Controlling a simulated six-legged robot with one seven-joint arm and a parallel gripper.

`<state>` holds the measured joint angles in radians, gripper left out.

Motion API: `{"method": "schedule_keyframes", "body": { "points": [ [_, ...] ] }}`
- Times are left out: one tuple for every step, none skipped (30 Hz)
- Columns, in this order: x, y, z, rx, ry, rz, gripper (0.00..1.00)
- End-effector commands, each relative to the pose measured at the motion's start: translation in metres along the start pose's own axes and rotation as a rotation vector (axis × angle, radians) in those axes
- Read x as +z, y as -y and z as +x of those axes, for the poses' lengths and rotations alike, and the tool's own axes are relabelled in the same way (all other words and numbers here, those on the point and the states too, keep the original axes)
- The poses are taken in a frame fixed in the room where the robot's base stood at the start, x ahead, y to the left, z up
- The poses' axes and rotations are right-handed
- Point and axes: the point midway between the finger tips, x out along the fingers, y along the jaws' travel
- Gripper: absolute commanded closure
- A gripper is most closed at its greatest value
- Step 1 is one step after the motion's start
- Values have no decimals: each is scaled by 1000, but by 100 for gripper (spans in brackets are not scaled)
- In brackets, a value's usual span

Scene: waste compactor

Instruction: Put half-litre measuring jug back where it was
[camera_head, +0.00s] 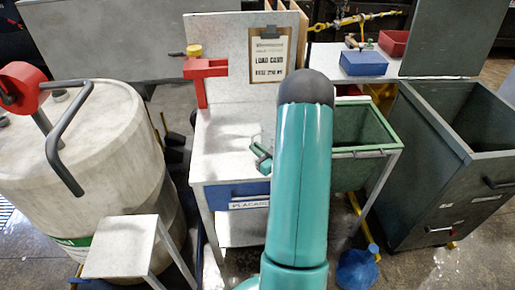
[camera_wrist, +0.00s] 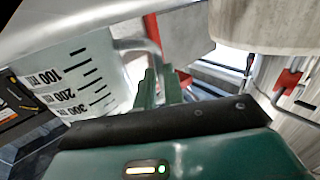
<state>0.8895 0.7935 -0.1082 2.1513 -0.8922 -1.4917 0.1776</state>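The half-litre measuring jug (camera_wrist: 85,72) is clear, with black marks of 100, 200 and 300 ml. It fills the left of the wrist view, and its pale handle (camera_wrist: 136,44) curves down to my fingers. My gripper (camera_wrist: 161,86) has its green fingers close together at the handle and looks shut on it. In the head view my gripper (camera_head: 260,158) shows just left of my teal arm, over the grey worktable (camera_head: 222,150). My arm hides most of the jug there. I cannot tell whether its base touches the table.
A red bracket (camera_head: 202,82) stands at the table's back left, before a panel with a clipboard (camera_head: 269,58). A big pale drum (camera_head: 85,150) is left, a green bin (camera_head: 362,125) right, and a dark grey container (camera_head: 440,165) farther right. The table's left part is clear.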

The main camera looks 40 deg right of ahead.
Motion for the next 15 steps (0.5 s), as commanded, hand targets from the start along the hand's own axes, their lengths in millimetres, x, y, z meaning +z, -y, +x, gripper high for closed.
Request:
{"method": "schedule_keyframes", "body": {
  "points": [
    [0,0,0,0,0,0,80],
    [0,0,0,0,0,0,74],
    [0,0,0,0,0,0,68],
    [0,0,0,0,0,0,68],
    [0,0,0,0,0,0,68],
    [0,0,0,0,0,0,68],
    [0,0,0,0,0,0,68],
    [0,0,0,0,0,0,68],
    [0,0,0,0,0,0,68],
    [0,0,0,0,0,0,68],
    [-1,0,0,0,0,0,68],
    [-2,0,0,0,0,0,68],
    [-2,0,0,0,0,0,68],
    [-4,0,0,0,0,0,68],
    [-3,-1,-4,2,1,1,68]
  ]
}}
